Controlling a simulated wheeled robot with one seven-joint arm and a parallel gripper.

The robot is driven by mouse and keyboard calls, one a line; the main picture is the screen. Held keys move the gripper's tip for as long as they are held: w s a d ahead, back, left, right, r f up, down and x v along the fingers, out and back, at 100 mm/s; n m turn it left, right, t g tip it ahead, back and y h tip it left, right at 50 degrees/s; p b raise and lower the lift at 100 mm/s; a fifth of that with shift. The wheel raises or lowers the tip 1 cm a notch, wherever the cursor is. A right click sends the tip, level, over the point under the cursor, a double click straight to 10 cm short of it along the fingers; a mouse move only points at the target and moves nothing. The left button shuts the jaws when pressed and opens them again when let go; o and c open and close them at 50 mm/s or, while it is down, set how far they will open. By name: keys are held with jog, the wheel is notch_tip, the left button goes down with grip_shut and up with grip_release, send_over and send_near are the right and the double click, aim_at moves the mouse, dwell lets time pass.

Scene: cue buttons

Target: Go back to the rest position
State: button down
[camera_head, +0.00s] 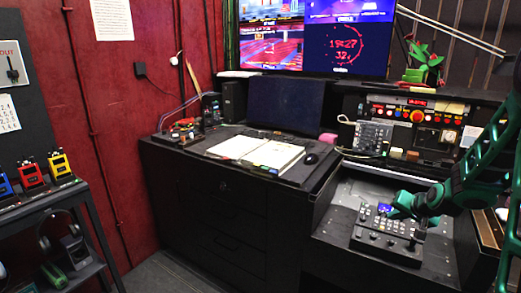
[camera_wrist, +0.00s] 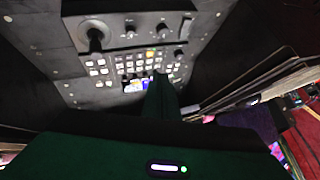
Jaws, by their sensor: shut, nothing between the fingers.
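My green arm reaches in from the right edge of the head view. My gripper (camera_head: 390,213) is over the rear part of a dark control panel (camera_head: 375,246) on the lower desk at right. In the wrist view my gripper (camera_wrist: 160,80) is shut and empty, its green fingers pointing at the panel (camera_wrist: 80,65). The panel has a joystick, several knobs and rows of small pale buttons. A small blue lit display (camera_wrist: 133,87) shows beside the fingertips. I cannot tell whether the fingertips touch the panel.
A dark cabinet (camera_head: 205,195) with an open book (camera_head: 255,152) stands left of the panel. A console (camera_head: 405,125) with a red button and knobs rises behind it. A large screen (camera_head: 315,38) hangs above. A shelf with coloured devices (camera_head: 32,174) stands at far left.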

jog(key=s+a+r+g, duration=0.2)
jog(key=s+r+g, duration=0.1)
jog(key=s, duration=1)
jog(key=s+a+r+g, duration=0.2)
jog(key=s+g, duration=0.1)
jog(key=s, duration=1)
jog(key=s+a+r+g, duration=0.2)
jog(key=s+a+r, duration=0.1)
jog(key=s, duration=1.1)
jog(key=shift+r+n+g+y, duration=0.3)
jog(key=shift+r+n+g, duration=0.05)
jog(key=shift+n+g, duration=0.05)
jog(key=shift+a, duration=0.1)
jog(key=shift+w+f, duration=0.25)
jog(key=shift+w, duration=0.4)
